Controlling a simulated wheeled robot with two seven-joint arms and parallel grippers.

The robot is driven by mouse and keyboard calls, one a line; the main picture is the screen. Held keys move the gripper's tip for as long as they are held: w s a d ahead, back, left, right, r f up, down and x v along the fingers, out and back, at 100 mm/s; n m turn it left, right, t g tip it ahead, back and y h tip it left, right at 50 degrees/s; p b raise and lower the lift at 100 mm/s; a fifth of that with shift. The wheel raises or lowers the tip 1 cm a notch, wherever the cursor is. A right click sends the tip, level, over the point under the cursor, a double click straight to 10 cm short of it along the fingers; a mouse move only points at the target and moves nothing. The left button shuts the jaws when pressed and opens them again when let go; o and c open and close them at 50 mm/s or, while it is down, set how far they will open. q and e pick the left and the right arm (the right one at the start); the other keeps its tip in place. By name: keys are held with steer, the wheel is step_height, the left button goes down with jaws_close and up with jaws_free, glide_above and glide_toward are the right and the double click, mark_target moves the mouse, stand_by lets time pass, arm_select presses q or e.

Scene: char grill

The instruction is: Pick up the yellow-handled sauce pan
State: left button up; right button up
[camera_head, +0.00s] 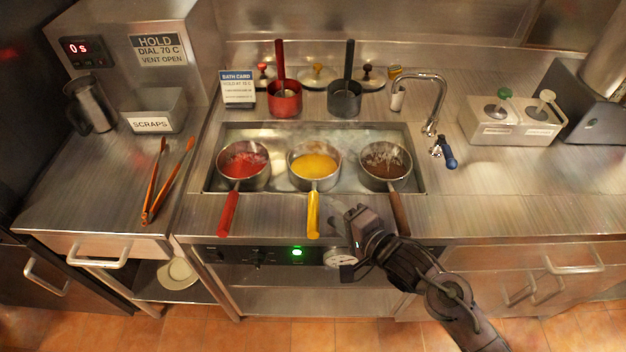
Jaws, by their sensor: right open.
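The yellow-handled sauce pan (314,168) sits in the middle of the sunken bath, with yellow sauce in it. Its yellow handle (313,216) points toward me over the front edge of the counter. My right gripper (350,216) is open and empty, a little to the right of the yellow handle and apart from it. Its fingertips are small and hard to make out. My left gripper is not in view.
A red-handled pan (243,163) stands left in the bath (420,180), a brown-handled pan (386,163) right, its handle close to my gripper. Red (285,98) and dark (345,98) pots stand behind. Orange-handled tongs (168,180) lie left. A faucet (432,105) rises back right.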

mark_target(314, 193)
steer(key=p+x, duration=0.1)
steer(key=x, duration=0.2)
steer(key=shift+s+a, duration=0.2)
steer(key=shift+x, duration=1)
steer(key=shift+f, duration=0.15)
steer(key=c, duration=0.9)
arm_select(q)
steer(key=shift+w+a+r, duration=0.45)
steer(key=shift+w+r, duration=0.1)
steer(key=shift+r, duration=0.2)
arm_select(e)
jaws_close()
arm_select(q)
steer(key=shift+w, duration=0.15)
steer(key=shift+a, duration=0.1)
arm_select(e)
steer(key=shift+w+r, duration=0.1)
steer(key=shift+r, duration=0.1)
